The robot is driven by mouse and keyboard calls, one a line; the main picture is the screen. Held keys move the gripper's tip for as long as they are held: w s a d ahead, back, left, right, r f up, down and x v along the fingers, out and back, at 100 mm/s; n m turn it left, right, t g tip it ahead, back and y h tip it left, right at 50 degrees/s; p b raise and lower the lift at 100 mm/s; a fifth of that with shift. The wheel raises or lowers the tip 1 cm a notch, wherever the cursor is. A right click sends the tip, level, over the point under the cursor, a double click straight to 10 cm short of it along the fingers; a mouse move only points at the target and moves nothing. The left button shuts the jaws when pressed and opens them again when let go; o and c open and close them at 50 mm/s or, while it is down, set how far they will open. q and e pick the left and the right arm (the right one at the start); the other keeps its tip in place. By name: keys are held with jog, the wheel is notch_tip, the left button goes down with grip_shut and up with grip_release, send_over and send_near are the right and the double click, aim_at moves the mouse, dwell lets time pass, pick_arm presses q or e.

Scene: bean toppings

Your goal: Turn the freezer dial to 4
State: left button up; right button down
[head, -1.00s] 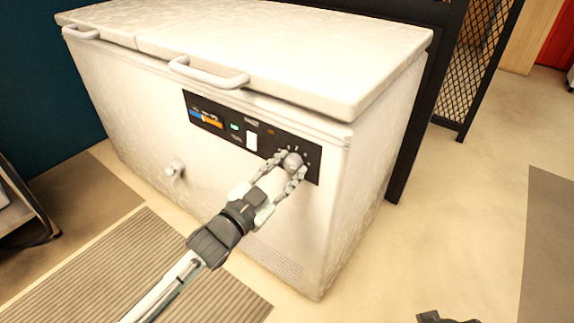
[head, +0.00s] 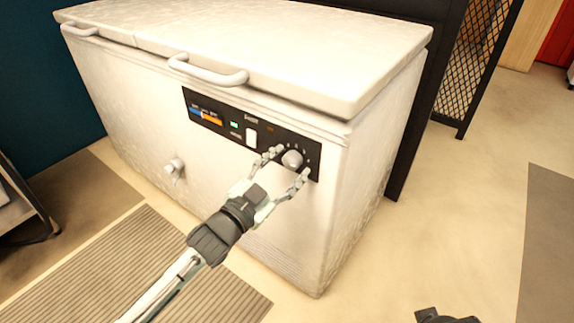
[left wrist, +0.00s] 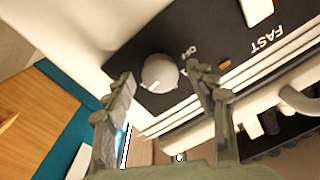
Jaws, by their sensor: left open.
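The freezer dial (head: 292,159) is a round white knob on the black control panel (head: 222,123) of the white chest freezer (head: 120,100). In the left wrist view my left gripper (left wrist: 162,82) has a clear gap on both sides of the dial. A dark piece of my right arm shows at the bottom right; its fingers are not visible.
A round drain plug (head: 174,168) sticks out of the freezer front. A ridged mat (head: 150,260) lies on the floor. Floor right of the freezer is clear.

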pick_arm(q)
jog(key=v, duration=1.2)
jog(key=s+a+f+n+g+y, duration=0.25)
jog(key=a+f+y, duration=0.2)
jog(key=f, duration=0.25)
jog(key=s+a+f+n+g+y+p, duration=0.1)
jog(key=s+a+f+n+g+y, duration=0.15)
jog(key=a+f, duration=0.4)
jog(key=s+a+f+n+g+y, duration=0.25)
jog(key=a+f+y, duration=0.2)
jog(key=f, duration=0.25)
jog(key=s+a+f+n+g, duration=0.1)
jog(key=s+a+f+g, duration=0.1)
jog(key=s, duration=0.3)
jog(key=s+a+f+n+g, duration=0.2)
jog(key=s+f, duration=0.1)
jog(key=s, duration=0.2)
jog(key=shift+s+a+f, duration=0.15)
jog(key=shift+a+f, duration=0.05)
jog(key=shift+a, duration=0.1)
pick_arm(e)
jog(key=f, duration=0.3)
jog(key=shift+w+a, duration=0.2)
jog(key=shift+w, duration=0.15)
pick_arm(q)
jog(key=shift+g, duration=0.25)
pick_arm(e)
jog(key=shift+s+d, duration=0.25)
jog(key=shift+s, duration=0.2)
